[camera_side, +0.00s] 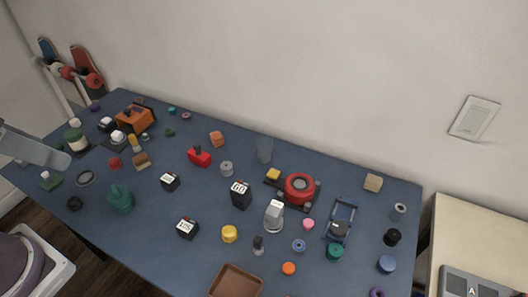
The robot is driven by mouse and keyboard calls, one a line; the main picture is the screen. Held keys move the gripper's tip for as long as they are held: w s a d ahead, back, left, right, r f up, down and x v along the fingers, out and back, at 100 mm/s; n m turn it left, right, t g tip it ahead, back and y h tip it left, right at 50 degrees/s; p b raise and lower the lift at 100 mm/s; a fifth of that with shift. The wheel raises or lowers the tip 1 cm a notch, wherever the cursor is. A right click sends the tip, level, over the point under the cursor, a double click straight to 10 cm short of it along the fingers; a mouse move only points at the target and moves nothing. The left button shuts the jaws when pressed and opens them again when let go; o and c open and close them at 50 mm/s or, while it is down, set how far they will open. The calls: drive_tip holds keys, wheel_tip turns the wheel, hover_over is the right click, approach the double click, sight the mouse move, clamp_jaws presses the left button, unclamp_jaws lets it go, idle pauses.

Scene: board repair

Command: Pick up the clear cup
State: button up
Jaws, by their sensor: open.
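A clear cup (264,150), a see-through upright cylinder, appears to stand near the back edge of the blue table, around the middle of its length. It looks empty, though it is small in this view. Its sides are clear of the nearest objects. My gripper's fingers do not show in the side view, so their place relative to the cup cannot be told.
The blue table (330,175) is crowded. A red ring-topped device (299,187) and a yellow block (273,174) stand in front and right of the cup. A grey spool (226,168) and a red block (199,157) are to its left. A brown tray (236,281) lies at the front.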

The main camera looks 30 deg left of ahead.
drive_tip(key=shift+o, duration=0.2)
drive_tip(key=o, duration=0.5)
drive_tip(key=shift+c, duration=0.2)
